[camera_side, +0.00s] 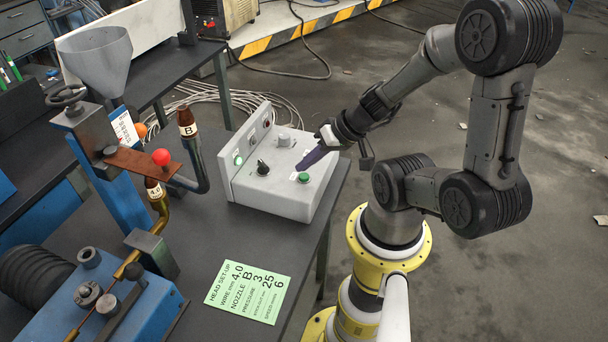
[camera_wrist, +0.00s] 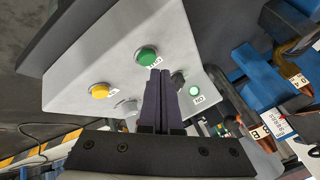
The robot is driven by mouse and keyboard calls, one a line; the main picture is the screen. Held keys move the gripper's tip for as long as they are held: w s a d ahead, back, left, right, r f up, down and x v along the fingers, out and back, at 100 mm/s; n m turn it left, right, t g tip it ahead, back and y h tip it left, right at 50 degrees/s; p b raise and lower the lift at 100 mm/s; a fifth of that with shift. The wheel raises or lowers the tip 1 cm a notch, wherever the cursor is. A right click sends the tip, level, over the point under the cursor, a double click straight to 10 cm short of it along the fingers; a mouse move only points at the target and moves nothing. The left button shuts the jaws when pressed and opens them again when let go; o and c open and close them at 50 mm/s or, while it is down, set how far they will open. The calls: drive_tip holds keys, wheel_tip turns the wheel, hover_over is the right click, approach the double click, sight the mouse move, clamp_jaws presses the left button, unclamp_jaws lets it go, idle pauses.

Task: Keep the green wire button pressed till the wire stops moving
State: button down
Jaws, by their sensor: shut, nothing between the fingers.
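The green button (camera_side: 303,178) sits on the near right part of the grey control box (camera_side: 255,193). It also shows whole in the wrist view (camera_wrist: 146,56), with a small white label at its edge that I cannot read surely. My gripper (camera_side: 301,168) is shut and empty, its dark purple fingers slanting down to the box top just beside the green button. In the wrist view the fingertips (camera_wrist: 160,72) overlap the label and leave the button uncovered. I cannot tell whether they touch the box. The brass-coloured wire feed line (camera_side: 125,268) runs along the blue machine at left.
The box also carries a yellow button (camera_wrist: 100,91), a black knob (camera_side: 263,168), a grey knob (camera_side: 284,140) and a lit green lamp (camera_side: 238,160). A green settings card (camera_side: 247,291) lies on the dark table. A red ball lever (camera_side: 161,157) stands left of the box.

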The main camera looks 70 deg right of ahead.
sight(307, 177)
drive_tip(key=shift+f, duration=0.1)
drive_tip(key=shift+f, duration=0.35)
drive_tip(key=shift+f, duration=0.4)
idle(1.6)
drive_tip(key=shift+r, duration=0.15)
idle(2.1)
drive_tip(key=shift+r, duration=0.7)
drive_tip(key=shift+r, duration=0.1)
drive_tip(key=shift+r, duration=2.4)
